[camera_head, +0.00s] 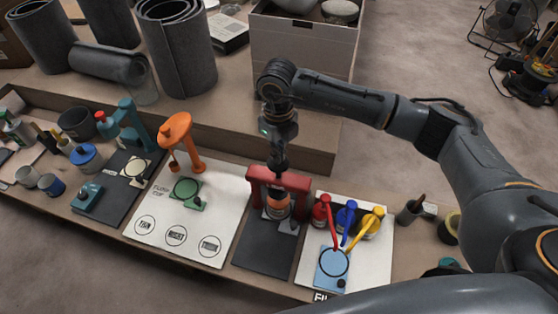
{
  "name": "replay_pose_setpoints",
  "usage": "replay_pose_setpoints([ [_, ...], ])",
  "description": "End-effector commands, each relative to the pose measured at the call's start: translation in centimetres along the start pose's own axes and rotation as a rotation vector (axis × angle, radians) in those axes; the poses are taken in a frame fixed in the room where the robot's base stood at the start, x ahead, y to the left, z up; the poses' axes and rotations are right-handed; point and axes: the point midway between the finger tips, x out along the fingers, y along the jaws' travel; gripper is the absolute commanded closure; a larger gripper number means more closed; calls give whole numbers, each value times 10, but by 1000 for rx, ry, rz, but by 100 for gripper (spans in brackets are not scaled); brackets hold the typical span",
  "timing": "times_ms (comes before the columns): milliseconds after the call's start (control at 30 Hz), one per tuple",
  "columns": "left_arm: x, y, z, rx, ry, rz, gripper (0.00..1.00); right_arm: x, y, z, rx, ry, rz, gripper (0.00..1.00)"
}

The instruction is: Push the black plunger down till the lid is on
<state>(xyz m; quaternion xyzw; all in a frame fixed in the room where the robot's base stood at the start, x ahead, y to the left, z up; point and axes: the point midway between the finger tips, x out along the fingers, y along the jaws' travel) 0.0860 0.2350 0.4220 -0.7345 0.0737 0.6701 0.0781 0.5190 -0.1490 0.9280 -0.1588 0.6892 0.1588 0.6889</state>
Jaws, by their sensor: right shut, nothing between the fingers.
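A red press frame (295,181) stands on a dark board (268,257) in the middle of the bench. Under its crossbar is a container with an orange band (278,203). My right gripper (279,168) points straight down at the top middle of the red frame. Its fingers are shut with nothing between them. The black plunger cannot be made out apart from the dark fingers there, so I cannot tell whether they touch it. Whether the lid sits on the container is too small to tell. My left gripper is not in view.
An orange stand (178,130) on a white board is to the left. Red, blue and yellow pumps (346,215) stand close on the right beside a light blue plate (331,268). A large box (303,50) and dark rolls (178,45) are behind. The dark board's front is clear.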

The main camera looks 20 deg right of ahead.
Motion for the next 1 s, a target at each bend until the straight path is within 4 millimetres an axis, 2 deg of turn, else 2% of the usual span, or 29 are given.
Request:
replay_pose_setpoints([
  [1000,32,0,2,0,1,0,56,38,0,0,0,2,0,100],
])
